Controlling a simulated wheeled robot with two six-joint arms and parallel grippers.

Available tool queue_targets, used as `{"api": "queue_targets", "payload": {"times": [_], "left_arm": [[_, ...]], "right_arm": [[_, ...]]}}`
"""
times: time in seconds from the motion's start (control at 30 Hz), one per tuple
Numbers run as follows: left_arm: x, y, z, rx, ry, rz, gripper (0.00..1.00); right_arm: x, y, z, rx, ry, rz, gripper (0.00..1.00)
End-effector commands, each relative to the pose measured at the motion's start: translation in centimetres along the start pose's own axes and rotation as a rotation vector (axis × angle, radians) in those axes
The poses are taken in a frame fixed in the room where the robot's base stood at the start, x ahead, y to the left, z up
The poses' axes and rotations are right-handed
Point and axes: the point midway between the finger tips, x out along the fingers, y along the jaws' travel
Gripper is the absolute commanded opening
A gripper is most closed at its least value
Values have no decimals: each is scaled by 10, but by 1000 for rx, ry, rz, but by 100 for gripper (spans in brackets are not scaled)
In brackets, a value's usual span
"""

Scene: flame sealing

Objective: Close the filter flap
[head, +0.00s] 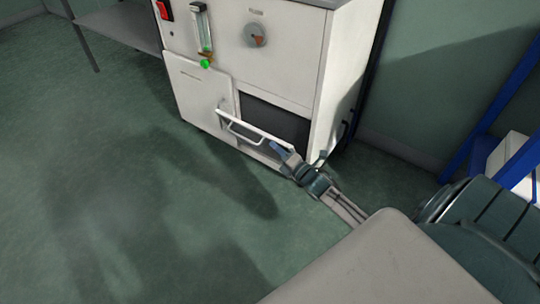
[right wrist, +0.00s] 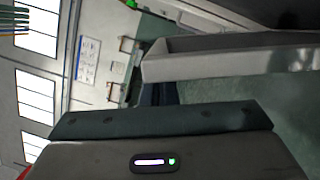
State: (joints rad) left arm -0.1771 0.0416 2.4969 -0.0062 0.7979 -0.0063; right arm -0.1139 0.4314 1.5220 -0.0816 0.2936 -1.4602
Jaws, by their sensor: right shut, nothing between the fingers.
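The filter flap (head: 265,132) is a white panel with a bar handle (head: 240,134), low on the front of the white cabinet (head: 280,65). It stands tilted outward, with the dark filter opening (head: 285,122) showing above and behind it. My right gripper (head: 278,149) is shut and empty, with its fingertips at the right end of the flap. I cannot tell whether they touch it. In the right wrist view the fingers (right wrist: 158,92) point towards a pale panel edge (right wrist: 215,62), which appears to be the flap. My left gripper is not in view.
The cabinet front also carries a red switch (head: 165,10), a flow gauge with a green knob (head: 204,63) and a round dial (head: 255,35). A blue frame (head: 500,110) stands at the right. The green floor (head: 120,190) in front is clear.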

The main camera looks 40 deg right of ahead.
Motion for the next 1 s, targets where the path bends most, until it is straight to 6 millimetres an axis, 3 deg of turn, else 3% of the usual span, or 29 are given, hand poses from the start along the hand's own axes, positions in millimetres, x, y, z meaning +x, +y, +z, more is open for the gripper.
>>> {"api": "queue_targets", "payload": {"times": [0.03,0.1,0.4,0.63,1.0], "left_arm": [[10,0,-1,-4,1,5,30],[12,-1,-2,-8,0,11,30],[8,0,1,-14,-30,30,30],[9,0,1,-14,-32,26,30],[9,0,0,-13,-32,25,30]], "right_arm": [[4,7,16,29,0,-10,0],[8,6,31,51,0,-15,0],[19,-2,75,51,-1,-14,0],[22,-5,88,51,0,-13,0],[23,-6,91,51,0,-14,0]]}}
